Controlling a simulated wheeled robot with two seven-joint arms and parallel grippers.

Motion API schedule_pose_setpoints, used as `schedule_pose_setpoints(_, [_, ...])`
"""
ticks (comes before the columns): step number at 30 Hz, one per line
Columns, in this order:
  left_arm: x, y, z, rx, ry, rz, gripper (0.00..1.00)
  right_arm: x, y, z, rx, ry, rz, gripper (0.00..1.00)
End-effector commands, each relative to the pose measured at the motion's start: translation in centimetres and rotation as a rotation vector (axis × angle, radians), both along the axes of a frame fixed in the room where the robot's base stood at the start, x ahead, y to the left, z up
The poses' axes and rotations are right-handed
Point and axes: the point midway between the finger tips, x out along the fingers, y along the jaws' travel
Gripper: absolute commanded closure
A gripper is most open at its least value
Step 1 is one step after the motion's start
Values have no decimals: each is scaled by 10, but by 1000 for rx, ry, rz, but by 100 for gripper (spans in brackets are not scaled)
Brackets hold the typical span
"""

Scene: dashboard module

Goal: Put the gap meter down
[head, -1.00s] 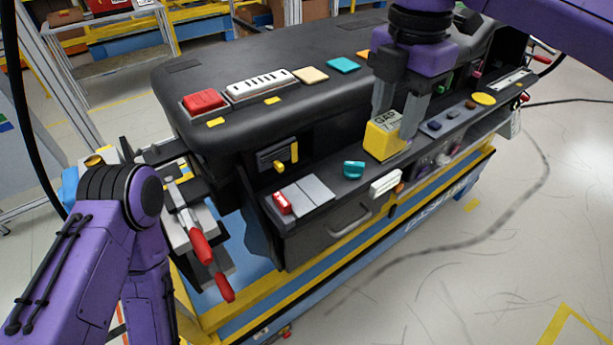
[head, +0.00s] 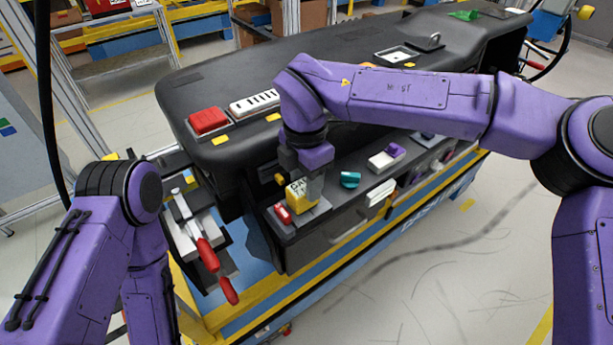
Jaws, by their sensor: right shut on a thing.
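The gap meter (head: 299,196), a yellow block with a grey labelled face, is at the left end of the dashboard's lower ledge (head: 333,196). My right gripper (head: 308,184) points down and is shut on it, hiding part of it. The meter is over the grey pad there, close behind the small red block (head: 283,213). I cannot tell whether its underside touches the pad. My left arm stands at the left, and its gripper is not in view.
A teal knob (head: 350,179) and a white block (head: 379,198) are right of the meter on the ledge. A red button (head: 208,121) is on the dashboard top. Red-handled clamps (head: 208,254) stick out at the left end.

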Motion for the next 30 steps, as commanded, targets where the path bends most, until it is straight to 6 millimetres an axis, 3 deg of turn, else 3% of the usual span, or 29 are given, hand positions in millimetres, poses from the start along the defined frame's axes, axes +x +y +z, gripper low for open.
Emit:
schedule_pose_setpoints(5, [0,0,-4,0,0,0,6,0,0,-4,0,0,0,91])
schedule_pose_setpoints(6, [0,0,-4,0,0,0,6,0,0,-4,0,0,0,53])
schedule_pose_setpoints(8, [0,0,-3,0,0,0,6,0,0,-3,0,0,0,33])
schedule_pose_setpoints(9, [0,0,-3,0,0,0,6,0,0,-3,0,0,0,30])
schedule_pose_setpoints(20, [0,0,-2,0,0,0,6,1,0,7,0,-4,-1,30])
schedule_pose_setpoints(30, [0,0,-15,0,0,0,6,1,0,89,0,-5,-2,30])
